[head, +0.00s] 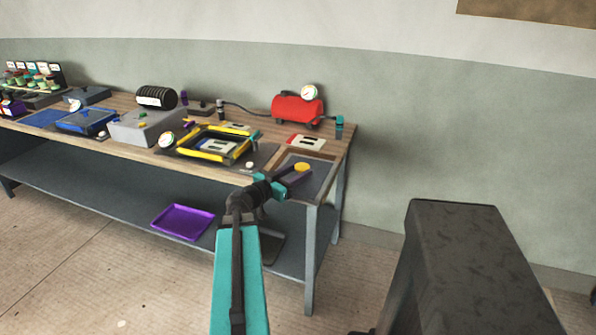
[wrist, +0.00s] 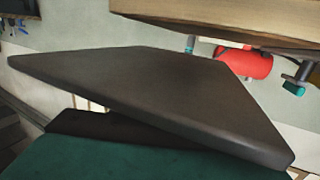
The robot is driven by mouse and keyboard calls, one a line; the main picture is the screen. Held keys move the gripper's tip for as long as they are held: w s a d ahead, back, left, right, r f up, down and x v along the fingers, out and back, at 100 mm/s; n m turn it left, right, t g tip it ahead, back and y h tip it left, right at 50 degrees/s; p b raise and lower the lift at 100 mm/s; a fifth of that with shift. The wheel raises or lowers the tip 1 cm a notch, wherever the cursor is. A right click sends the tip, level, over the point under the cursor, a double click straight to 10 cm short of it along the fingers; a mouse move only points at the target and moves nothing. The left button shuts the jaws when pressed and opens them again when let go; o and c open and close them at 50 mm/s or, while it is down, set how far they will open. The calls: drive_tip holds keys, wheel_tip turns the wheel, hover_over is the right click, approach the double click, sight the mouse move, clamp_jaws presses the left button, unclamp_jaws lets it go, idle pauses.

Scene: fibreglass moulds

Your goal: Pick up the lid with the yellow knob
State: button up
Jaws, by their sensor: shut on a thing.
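The yellow knob (head: 302,167) shows at the tip of my gripper (head: 290,177) in the head view, over the right end of the bench. My gripper is shut on the lid, but the lid's outline is hard to make out against the dark fingers and dark surface around it. A small gap between lid and bench cannot be judged. In the wrist view a large dark slab fills the middle, and I cannot tell whether it is a finger or the lid.
A wood-rimmed tray (head: 322,186) lies under my gripper at the bench's right end. A yellow-and-black frame (head: 188,140) stands to the left. A red tank (head: 297,107) with a gauge stands behind; it also shows in the wrist view (wrist: 244,62). A purple tray (head: 182,222) lies on the lower shelf.

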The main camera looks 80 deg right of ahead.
drive_tip(key=shift+s+a, duration=0.1)
drive_tip(key=shift+a, duration=0.35)
drive_tip(key=shift+a+r+p, duration=0.25)
drive_tip(key=shift+r+p, duration=0.05)
drive_tip(key=shift+p, duration=0.2)
drive_tip(key=a+p, duration=0.1)
drive_tip(key=p, duration=0.2)
drive_tip(key=shift+s+a, duration=0.1)
drive_tip(key=shift+a, duration=0.05)
drive_tip(key=shift+a+p, duration=0.35)
drive_tip(key=shift+p, duration=0.6)
drive_tip(key=shift+s+a+f, duration=0.1)
